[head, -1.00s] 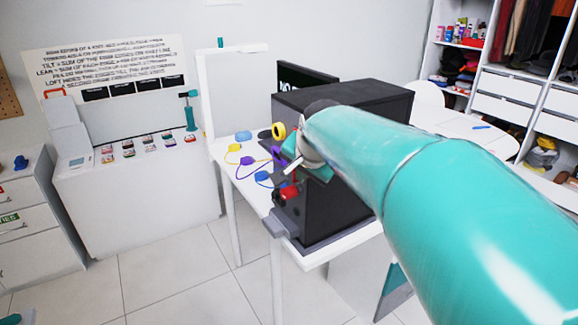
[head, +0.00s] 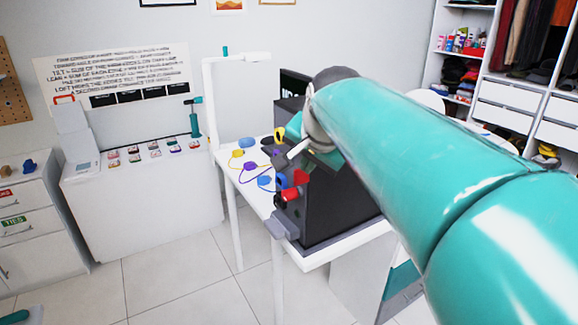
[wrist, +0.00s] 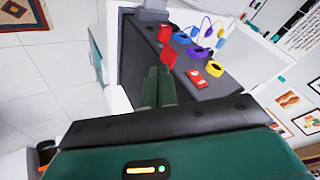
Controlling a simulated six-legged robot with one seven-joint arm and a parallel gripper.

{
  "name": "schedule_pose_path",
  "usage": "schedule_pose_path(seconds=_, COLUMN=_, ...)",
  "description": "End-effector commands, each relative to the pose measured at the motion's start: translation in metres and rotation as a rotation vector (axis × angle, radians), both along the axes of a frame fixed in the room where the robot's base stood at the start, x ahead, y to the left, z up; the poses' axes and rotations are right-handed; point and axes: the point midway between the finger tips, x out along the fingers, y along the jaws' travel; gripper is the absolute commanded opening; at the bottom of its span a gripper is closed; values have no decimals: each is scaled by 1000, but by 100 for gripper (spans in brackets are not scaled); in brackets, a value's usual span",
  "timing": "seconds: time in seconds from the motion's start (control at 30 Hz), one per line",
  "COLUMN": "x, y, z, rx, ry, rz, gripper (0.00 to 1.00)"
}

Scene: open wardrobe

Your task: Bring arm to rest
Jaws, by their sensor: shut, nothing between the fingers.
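My teal arm (head: 410,150) reaches from the right edge toward the middle of the head view. Its end is over the dark box-shaped unit (head: 335,210) on the white table. My gripper (wrist: 158,88) shows in the wrist view as two green fingers lying together, shut and empty. They point over the dark top of the unit. In the head view the gripper is mostly hidden behind the arm's end.
The white table (head: 318,258) holds the unit, with red, yellow, blue and purple pieces on and beside it. A white counter (head: 140,200) with several small items stands at the left back. Drawers (head: 30,225) stand far left, open wardrobe shelves (head: 465,45) far right. Tiled floor lies between.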

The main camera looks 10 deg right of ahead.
Motion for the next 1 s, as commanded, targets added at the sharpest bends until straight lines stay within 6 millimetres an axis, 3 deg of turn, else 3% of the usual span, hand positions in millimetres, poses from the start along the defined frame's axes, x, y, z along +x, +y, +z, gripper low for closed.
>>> schedule_pose_path(seconds=0.17, x=-13, y=3, z=4, rx=-15, ry=5, rz=15, gripper=0)
schedule_pose_path(seconds=0.27, x=-36, y=3, z=-9, rx=-70, ry=23, rz=72, gripper=0)
schedule_pose_path(seconds=0.37, x=-74, y=2, z=-35, rx=-160, ry=51, rz=179, gripper=0)
schedule_pose_path(seconds=0.5, x=-136, y=-4, z=-83, rx=-291, ry=96, rz=369, gripper=0)
schedule_pose_path(seconds=0.6, x=-172, y=-7, z=-117, rx=-358, ry=121, rz=497, gripper=0)
schedule_pose_path(seconds=0.7, x=-196, y=-9, z=-142, rx=-400, ry=136, rz=592, gripper=0)
schedule_pose_path(seconds=0.83, x=-208, y=-10, z=-156, rx=-424, ry=145, rz=647, gripper=0)
schedule_pose_path(seconds=1.0, x=-209, y=-11, z=-157, rx=-426, ry=147, rz=652, gripper=0)
